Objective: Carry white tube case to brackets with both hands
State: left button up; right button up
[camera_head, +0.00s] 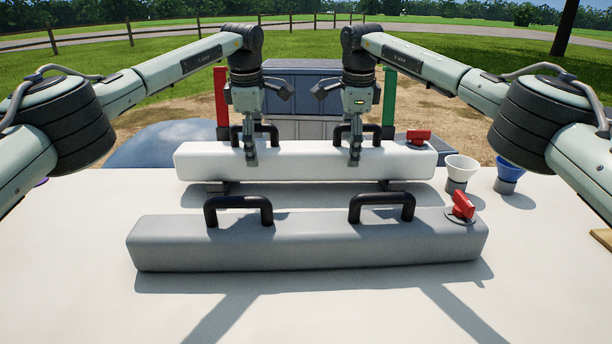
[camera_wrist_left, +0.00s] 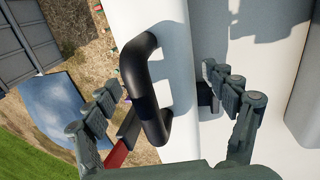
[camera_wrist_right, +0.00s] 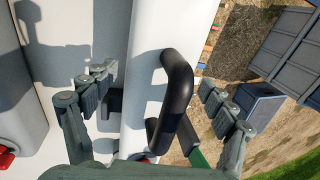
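The white tube case (camera_head: 300,160) lies lengthwise near the back of the white table, above two dark supports (camera_head: 217,187). It has two black handles and a red valve lever (camera_head: 418,136) at its right end. My left gripper (camera_head: 250,157) is over its left handle; in the left wrist view the open fingers (camera_wrist_left: 168,98) stand on either side of this handle (camera_wrist_left: 150,90). My right gripper (camera_head: 354,157) is over the right handle; in the right wrist view its open fingers (camera_wrist_right: 160,98) straddle that handle (camera_wrist_right: 176,95). Whether the fingers touch the handles cannot be told.
A grey tube case (camera_head: 310,243) with black handles and a red lever lies in front. A white funnel cup (camera_head: 461,168) and a blue one (camera_head: 510,172) stand at right. A red post (camera_head: 220,95) and a green post (camera_head: 389,98) rise behind.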

pick_arm(q)
jog(key=shift+a, duration=0.1)
pick_arm(e)
jog(key=shift+d, duration=0.1)
dwell(0.3)
pick_arm(q)
jog(key=shift+r, duration=0.25)
pick_arm(e)
jog(key=shift+r, duration=0.1)
pick_arm(q)
notch_tip(320, 180, up, 11)
jog(key=s, duration=0.2)
jog(key=shift+s+r, duration=0.15)
jog(key=shift+s, duration=0.05)
pick_arm(e)
notch_tip(320, 180, up, 12)
jog(key=s, duration=0.2)
jog(key=shift+s+f, duration=0.15)
jog(key=shift+f, duration=0.05)
